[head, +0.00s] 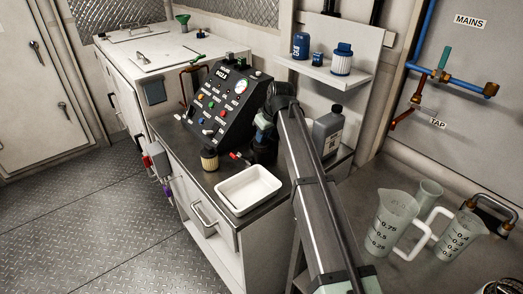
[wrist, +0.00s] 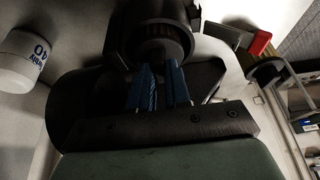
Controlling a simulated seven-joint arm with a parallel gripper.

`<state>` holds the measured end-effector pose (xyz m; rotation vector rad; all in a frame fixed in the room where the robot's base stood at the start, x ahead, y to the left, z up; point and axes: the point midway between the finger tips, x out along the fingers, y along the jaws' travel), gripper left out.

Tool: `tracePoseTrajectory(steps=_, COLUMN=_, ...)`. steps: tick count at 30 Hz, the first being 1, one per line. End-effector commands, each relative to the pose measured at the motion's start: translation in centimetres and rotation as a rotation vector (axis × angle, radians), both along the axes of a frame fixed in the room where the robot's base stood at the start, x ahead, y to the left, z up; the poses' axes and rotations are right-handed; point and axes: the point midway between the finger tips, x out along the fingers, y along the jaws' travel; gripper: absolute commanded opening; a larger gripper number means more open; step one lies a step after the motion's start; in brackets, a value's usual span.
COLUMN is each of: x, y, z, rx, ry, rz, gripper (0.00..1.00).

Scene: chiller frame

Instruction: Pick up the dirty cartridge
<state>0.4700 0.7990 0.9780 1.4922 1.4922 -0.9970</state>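A tan pleated cartridge with a dark cap (head: 209,159) stands upright on the dark counter, left of the white tray; it looks like the dirty one. My gripper (head: 263,131), with blue fingers, is over the counter to the right of this cartridge and apart from it. In the wrist view the blue fingers (wrist: 160,70) are apart, with a gap between them. A round black part with a ribbed inside (wrist: 155,35) is just beyond the fingertips; I cannot tell whether they touch it. A blue-topped white cartridge (head: 342,61) stands on the wall shelf.
A white tray (head: 247,191) sits at the counter's front. A black control panel (head: 215,104) stands behind the cartridge. A grey bottle (head: 327,132) stands right of my arm. A white cylinder marked 40 (wrist: 24,60) is left of my gripper in the wrist view.

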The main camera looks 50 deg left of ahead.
Motion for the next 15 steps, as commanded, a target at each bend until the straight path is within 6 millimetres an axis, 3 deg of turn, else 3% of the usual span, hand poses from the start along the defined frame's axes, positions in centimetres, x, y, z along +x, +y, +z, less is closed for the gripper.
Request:
tracePoseTrajectory(steps=5, x=0.0, y=0.0, z=0.01, rx=0.0, ry=0.0, rz=0.0, gripper=0.0)
tracePoseTrajectory(steps=15, x=0.01, y=0.0, z=0.02, rx=0.0, ry=0.0, rz=0.0, gripper=0.0)
